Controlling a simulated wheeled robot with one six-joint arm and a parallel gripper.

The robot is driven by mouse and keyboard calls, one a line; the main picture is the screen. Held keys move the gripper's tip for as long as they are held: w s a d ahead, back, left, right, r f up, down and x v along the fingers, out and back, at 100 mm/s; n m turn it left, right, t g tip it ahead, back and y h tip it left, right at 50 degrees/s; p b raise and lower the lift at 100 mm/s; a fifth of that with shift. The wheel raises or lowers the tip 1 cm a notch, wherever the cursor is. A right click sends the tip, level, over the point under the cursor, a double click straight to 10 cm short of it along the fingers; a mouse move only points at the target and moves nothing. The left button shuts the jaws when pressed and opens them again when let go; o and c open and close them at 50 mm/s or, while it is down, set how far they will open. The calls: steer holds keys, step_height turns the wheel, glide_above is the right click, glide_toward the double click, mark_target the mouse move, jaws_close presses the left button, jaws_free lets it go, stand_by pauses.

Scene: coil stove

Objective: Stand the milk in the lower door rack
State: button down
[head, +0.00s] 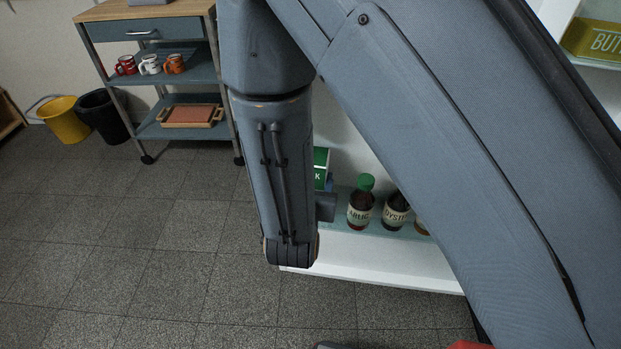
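The milk carton (320,160), green with a white letter K showing, peeks out at the right edge of my arm's hanging end. Most of it is hidden behind the arm, and I cannot see its base or whether it touches the rack. The lower door rack (370,262) is a white ledge with a pale glassy shelf, at the lower middle. A small dark block, seemingly part of my gripper (326,207), sticks out from behind the arm beside the carton, at the rack's left end. The fingers are hidden, so their state does not show.
A green-capped bottle (361,202) and a dark bottle (396,211) stand in the rack, with another partly hidden at right. A trolley (190,67) with mugs and two bins (66,120) stand behind. The floor at left is clear.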

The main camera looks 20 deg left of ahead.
steer(key=shift+w+a+f+b, duration=0.1)
steer(key=shift+f+b, duration=0.2)
steer(key=shift+f, duration=0.4)
steer(key=shift+w+a+f+b, duration=0.1)
steer(key=shift+f+b, duration=0.2)
steer(key=shift+f, duration=0.35)
steer(key=c, duration=0.7)
jaws_free()
steer(key=shift+s+f, duration=0.1)
steer(key=shift+f, duration=0.05)
steer(key=shift+r, duration=0.2)
steer(key=v, duration=1.2)
steer(key=shift+r+p, duration=0.15)
steer(key=shift+p, duration=0.15)
